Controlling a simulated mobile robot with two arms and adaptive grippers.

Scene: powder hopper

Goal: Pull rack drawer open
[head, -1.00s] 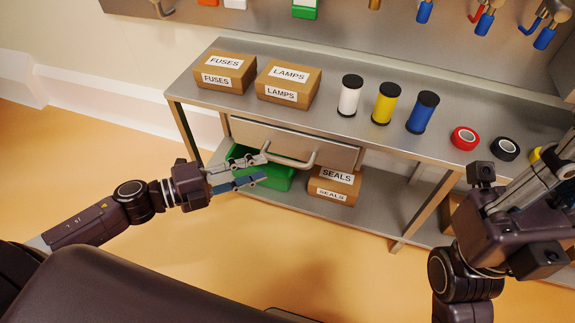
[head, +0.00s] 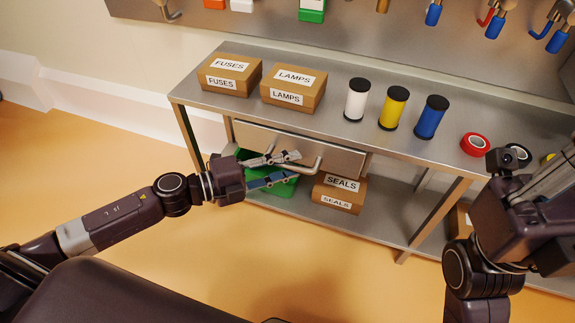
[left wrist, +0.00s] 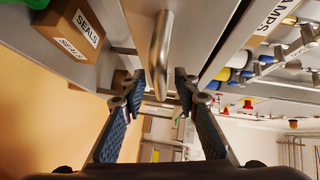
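The rack drawer (head: 335,147) has a grey metal front under the bench top at the left; it appears shut. Its bar handle (head: 318,166) sticks out from the front. My left gripper (head: 292,168) is open just in front of the drawer, its fingertips at the handle's left part. In the left wrist view, the handle (left wrist: 161,45) lies ahead, between the lines of the two spread fingers (left wrist: 158,88); I see no clear contact. My right gripper (head: 535,190) is at the right edge, partly out of frame, with its fingertips unclear.
The bench top (head: 310,115) holds a fuses box (head: 229,77), a lamps box (head: 293,88), several spools and tape rolls. On the lower shelf are a green bin (head: 278,188) and a seals box (head: 338,190). Tools hang on the back panel. Floor in front is clear.

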